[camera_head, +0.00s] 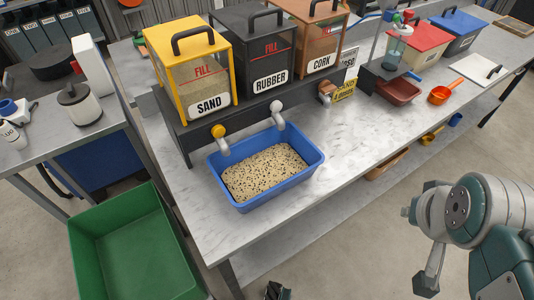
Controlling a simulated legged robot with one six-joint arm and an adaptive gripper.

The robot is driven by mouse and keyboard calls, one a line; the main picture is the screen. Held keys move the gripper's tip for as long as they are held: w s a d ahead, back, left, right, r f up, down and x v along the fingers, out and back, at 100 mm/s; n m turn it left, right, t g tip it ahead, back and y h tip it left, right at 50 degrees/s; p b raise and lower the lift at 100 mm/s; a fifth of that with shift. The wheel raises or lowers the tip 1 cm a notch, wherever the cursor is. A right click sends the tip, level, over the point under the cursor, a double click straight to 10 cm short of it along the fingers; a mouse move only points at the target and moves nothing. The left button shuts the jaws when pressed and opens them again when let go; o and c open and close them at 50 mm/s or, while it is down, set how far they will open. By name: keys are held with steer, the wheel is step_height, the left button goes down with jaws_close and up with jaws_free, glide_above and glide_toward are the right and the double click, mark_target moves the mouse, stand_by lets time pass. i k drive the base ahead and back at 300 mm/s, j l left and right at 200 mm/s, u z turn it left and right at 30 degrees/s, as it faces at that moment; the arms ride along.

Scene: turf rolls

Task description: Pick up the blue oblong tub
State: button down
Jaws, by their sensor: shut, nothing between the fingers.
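The blue oblong tub (304,182) sits on the grey worktop, in front of the dispensers and under the yellow and white spouts. It is partly filled with pale grains mixed with black specks. Its rim is clear all round. My gripper (427,281) hangs at the lower right, at the end of my grey and teal arm, well to the right of the tub and apart from it. It is shut and empty.
Dispensers marked sand (195,70), rubber (252,60) and cork (312,45) stand behind the tub. A green crate (130,240) is below left. A red-brown tray (398,92) and orange scoop (440,96) lie farther right. The worktop right of the tub is clear.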

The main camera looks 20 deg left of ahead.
mark_target(259, 168)
steer(key=i+l, duration=0.25)
steer(key=l, duration=0.2)
steer(key=l+u, duration=0.1)
steer(key=u, duration=2.05)
